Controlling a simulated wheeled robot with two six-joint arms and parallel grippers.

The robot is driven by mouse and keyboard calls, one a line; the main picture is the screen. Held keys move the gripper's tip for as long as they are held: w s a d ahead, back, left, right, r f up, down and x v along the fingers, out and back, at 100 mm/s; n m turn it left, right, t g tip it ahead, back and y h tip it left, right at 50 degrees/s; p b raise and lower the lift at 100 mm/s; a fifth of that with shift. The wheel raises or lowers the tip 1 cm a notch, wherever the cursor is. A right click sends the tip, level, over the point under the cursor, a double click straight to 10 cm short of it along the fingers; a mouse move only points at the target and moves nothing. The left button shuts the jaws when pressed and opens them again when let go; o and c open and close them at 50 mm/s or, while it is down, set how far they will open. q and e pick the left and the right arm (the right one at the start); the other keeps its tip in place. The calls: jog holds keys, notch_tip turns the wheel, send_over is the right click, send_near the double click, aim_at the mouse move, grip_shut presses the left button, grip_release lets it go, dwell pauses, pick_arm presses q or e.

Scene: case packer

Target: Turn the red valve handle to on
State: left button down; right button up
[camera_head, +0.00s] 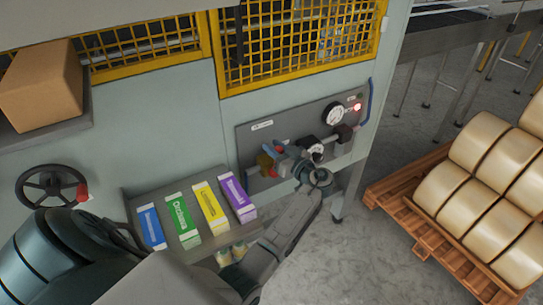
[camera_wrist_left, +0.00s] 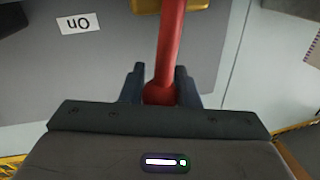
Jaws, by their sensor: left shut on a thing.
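The red valve handle (camera_wrist_left: 170,45) fills the upper middle of the left wrist view, a bar with a rounded end. My left gripper (camera_wrist_left: 158,84) is shut on that rounded end, one dark finger on each side. In the head view the left gripper (camera_head: 286,162) is at the grey valve panel (camera_head: 255,142), and only small red parts of the handle (camera_head: 280,149) show around it. A brass valve body (camera_head: 265,162) sits just left of the gripper. An "On" label (camera_wrist_left: 77,23) appears upside down on the panel in the wrist view. My right gripper is not in view.
A pressure gauge (camera_head: 334,115) and a lit red lamp (camera_head: 357,107) are on the panel. A loaded pallet (camera_head: 407,213) stands on the floor at right.

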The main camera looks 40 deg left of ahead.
pick_arm(q)
jog(key=w+m+b, duration=0.1)
jog(key=b, duration=0.1)
jog(key=w+d+f+m+b, duration=0.1)
jog(key=m+b, duration=0.1)
jog(key=b, duration=0.1)
jog(key=shift+w+f+y, duration=0.15)
jog(key=shift+f+y, duration=0.05)
jog(key=shift+y, duration=0.1)
jog(key=shift+w+d+m+t+b, duration=0.15)
jog(key=shift+w+m+t+b, duration=0.2)
jog(key=shift+m+b, duration=0.45)
jog(key=shift+w+d+f+m+b, duration=0.1)
jog(key=shift+w+m+b, duration=0.15)
jog(key=shift+m+b, duration=0.15)
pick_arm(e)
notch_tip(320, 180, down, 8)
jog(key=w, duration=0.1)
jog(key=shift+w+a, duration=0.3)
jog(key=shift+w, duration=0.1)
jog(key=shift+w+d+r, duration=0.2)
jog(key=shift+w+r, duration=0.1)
